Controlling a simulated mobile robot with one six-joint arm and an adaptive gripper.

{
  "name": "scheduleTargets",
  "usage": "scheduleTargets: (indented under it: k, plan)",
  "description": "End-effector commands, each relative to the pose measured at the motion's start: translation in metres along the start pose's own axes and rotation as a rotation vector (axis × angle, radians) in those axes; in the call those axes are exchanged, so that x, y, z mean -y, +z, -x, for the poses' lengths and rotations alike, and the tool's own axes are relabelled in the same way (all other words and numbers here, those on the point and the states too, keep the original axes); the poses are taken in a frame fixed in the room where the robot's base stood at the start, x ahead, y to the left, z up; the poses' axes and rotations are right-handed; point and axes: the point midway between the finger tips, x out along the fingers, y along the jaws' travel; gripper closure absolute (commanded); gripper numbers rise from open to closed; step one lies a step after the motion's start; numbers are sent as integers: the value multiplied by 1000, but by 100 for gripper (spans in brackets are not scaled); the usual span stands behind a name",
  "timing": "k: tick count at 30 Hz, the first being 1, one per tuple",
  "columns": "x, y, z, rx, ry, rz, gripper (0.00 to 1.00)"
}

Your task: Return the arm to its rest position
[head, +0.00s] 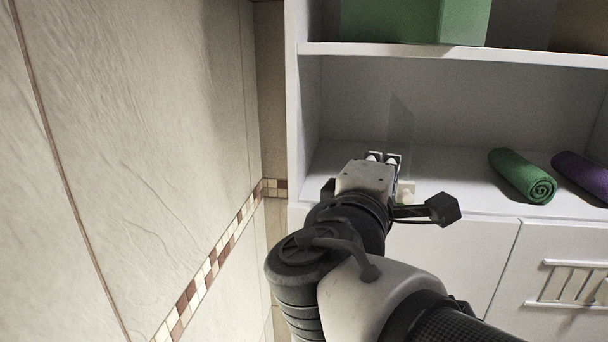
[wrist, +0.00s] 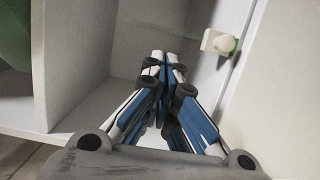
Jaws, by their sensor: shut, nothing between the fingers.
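My gripper (head: 383,158) is at the front left of the white shelf compartment in the head view, with my arm reaching up from the lower right. In the wrist view, the fingers of my gripper (wrist: 164,62) meet at the tips, shut with nothing between them. Part of the fingers and the shelf behind them is hidden by my wrist in the head view.
A small cream object (head: 406,191) is close to the right of my gripper. A green rolled towel (head: 523,175) and a purple one (head: 583,176) lie further right. A green box (head: 400,20) stands on the upper shelf. A tiled wall (head: 130,130) is left.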

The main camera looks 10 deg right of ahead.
Motion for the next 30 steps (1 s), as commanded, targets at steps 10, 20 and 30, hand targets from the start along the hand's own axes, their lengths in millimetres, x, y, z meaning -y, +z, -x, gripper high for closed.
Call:
scheduleTargets:
  k: [10,20,30]
  plan:
    - [0,-2,50,-3,0,0,100]
    - [56,32,53,85,-153,-35,100]
    - [277,111,116,377,-814,-424,100]
